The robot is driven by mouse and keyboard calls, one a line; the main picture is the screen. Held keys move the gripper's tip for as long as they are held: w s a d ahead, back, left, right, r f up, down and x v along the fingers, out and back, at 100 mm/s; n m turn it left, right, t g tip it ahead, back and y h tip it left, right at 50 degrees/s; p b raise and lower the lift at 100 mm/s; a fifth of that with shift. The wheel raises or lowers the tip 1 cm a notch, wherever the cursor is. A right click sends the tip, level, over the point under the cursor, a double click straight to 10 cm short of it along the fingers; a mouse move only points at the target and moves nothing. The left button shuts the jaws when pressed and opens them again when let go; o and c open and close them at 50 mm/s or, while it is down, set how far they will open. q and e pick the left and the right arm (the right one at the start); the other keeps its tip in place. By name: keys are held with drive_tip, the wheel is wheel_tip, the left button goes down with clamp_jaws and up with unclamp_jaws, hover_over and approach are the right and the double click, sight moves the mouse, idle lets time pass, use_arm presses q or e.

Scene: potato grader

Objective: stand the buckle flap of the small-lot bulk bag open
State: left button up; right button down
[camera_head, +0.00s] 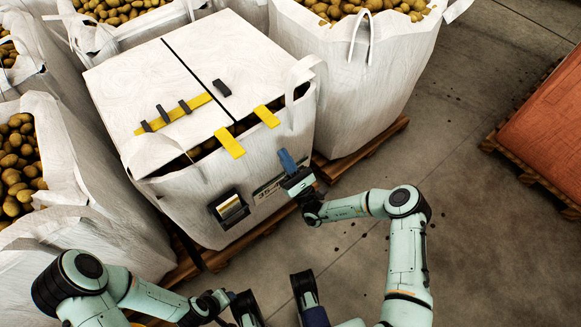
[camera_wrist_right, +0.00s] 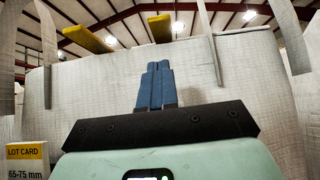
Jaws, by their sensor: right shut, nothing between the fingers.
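The small-lot bulk bag (camera_head: 285,150) is the white bag in the middle. Two white flaps lie flat across its top, split by a dark line. The left one, apparently the buckle flap (camera_head: 130,85), carries a yellow strip with several black buckles (camera_head: 163,113); the other flap (camera_head: 225,45) has one dark piece. Yellow tabs (camera_head: 230,143) jut past the front edges and show overhead in the wrist view (camera_wrist_right: 87,38). My right gripper (camera_head: 287,160) is shut and empty, blue fingers upward at the front wall, below the tabs; contact is unclear.
Open potato bags (camera_head: 380,60) stand behind, right and left. Loose handle loops (camera_head: 305,70) rise at the bag's corners. A lot card (camera_wrist_right: 27,160) shows at lower left in the wrist view. An orange load (camera_head: 550,125) sits on a pallet at right; floor between is clear.

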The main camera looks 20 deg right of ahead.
sight(271, 125)
drive_tip(key=shift+w+a+r, duration=0.15)
drive_tip(key=shift+w+r, duration=0.25)
drive_tip(key=shift+r, duration=0.7)
drive_tip(key=shift+w+a+r, duration=0.2)
drive_tip(key=shift+w+r, duration=0.25)
drive_tip(key=shift+r, duration=0.65)
drive_tip(key=shift+w+a+r, duration=0.15)
drive_tip(key=shift+w+r, duration=0.25)
drive_tip(key=shift+r, duration=0.7)
